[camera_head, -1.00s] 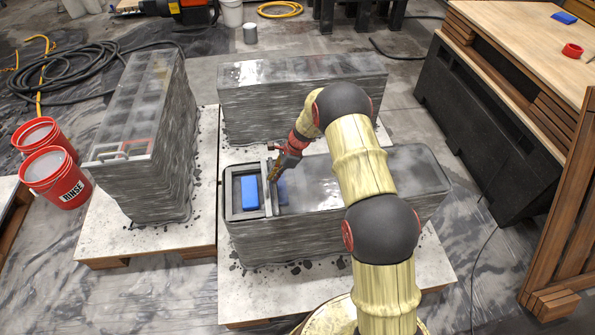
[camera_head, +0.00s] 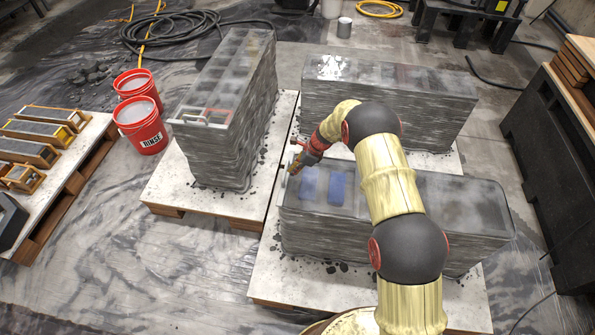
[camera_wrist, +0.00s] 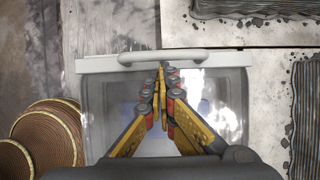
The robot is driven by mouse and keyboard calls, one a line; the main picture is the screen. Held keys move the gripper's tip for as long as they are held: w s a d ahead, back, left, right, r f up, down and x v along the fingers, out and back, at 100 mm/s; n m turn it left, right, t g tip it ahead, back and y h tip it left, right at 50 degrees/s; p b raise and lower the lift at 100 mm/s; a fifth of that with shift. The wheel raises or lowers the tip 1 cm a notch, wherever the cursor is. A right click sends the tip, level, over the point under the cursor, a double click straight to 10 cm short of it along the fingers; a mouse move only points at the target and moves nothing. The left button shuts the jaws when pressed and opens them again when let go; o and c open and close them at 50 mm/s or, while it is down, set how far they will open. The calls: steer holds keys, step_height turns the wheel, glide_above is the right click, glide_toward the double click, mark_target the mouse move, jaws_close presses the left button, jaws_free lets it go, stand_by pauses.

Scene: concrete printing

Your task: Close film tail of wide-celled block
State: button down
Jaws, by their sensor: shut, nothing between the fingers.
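The front block (camera_head: 400,245) is long, grey and layered, with clear film (camera_head: 345,185) over its top. I take it as the wide-celled block, though its cells are mostly obscured. Two blue pieces, left (camera_head: 309,184) and right (camera_head: 337,188), show through the film near its left end. In the wrist view a pale bar (camera_wrist: 100,65) with a raised handle (camera_wrist: 140,57) lies across the film's end. My gripper (camera_head: 294,168) is at that left end, its fingers shut.
Another film-covered block (camera_head: 217,120), with many small cells, stands left, and a third (camera_head: 390,105) stands behind. Two red buckets, front (camera_head: 142,128) and back (camera_head: 135,88), stand on the floor. A pallet (camera_head: 75,170) at far left holds several moulds. Dark cabinet stands right.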

mark_target(303, 181)
steer(key=shift+a+r, duration=0.1)
steer(key=shift+a, duration=0.05)
steer(key=shift+d, duration=0.45)
steer(key=d, duration=0.2)
steer(key=d+f, duration=0.1)
steer(key=shift+s, duration=0.35)
steer(key=p+v, duration=0.2)
steer(key=v, duration=0.8)
steer(key=shift+d, duration=0.2)
